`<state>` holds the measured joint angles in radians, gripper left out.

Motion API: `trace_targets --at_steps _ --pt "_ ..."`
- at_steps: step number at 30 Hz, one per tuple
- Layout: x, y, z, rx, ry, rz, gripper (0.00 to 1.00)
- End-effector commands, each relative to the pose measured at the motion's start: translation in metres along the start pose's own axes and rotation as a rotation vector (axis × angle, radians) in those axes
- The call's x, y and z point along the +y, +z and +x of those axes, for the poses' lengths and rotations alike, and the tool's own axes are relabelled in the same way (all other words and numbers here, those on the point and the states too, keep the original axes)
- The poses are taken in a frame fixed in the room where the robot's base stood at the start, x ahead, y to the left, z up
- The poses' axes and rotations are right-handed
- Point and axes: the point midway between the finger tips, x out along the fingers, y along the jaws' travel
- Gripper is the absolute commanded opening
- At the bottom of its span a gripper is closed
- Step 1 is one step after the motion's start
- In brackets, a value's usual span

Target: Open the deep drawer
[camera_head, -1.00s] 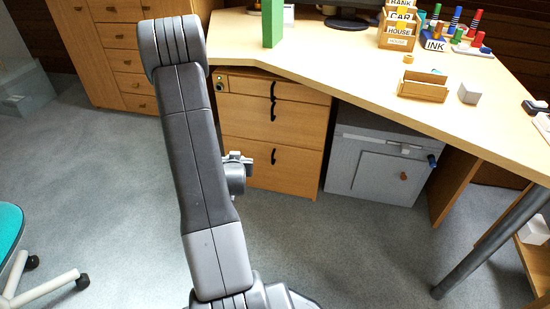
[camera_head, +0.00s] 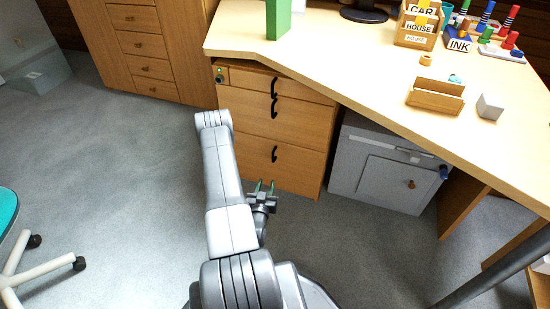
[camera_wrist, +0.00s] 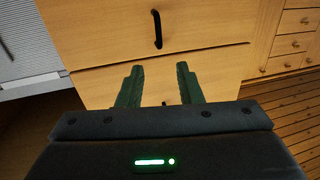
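The wooden drawer unit stands under the desk, its drawer fronts flush. The deep drawer (camera_head: 294,168) is the lowest and tallest front, with a dark upright handle (camera_head: 275,154) near its top. My gripper (camera_head: 265,184) is in front of this drawer, lower than the handle in the picture and apart from it. The wrist view looks upside down. There the deep drawer front (camera_wrist: 100,30) and its handle (camera_wrist: 157,30) are at the top, beyond the fingertips. My gripper (camera_wrist: 158,67) is open and empty. Another handle shows partly between the fingers.
A grey cabinet (camera_head: 378,178) stands right of the drawer unit. The desk top (camera_head: 350,62) overhangs both and carries a green block (camera_head: 278,18) and small items. A chair base (camera_head: 30,260) is at lower left. Grey carpet (camera_head: 130,170) in front is free.

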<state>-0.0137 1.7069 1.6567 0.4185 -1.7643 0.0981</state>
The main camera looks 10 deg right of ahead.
Motion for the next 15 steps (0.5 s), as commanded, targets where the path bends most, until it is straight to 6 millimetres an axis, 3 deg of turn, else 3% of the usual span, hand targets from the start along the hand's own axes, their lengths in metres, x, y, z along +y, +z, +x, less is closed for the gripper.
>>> trace_targets --at_steps 3,7,15 --pt "0.002 0.003 -0.001 0.011 0.002 -0.003 0.33" --pt "0.002 0.004 0.012 0.015 0.004 -0.002 0.33" --pt "0.002 0.004 0.067 0.015 0.003 -0.002 0.33"
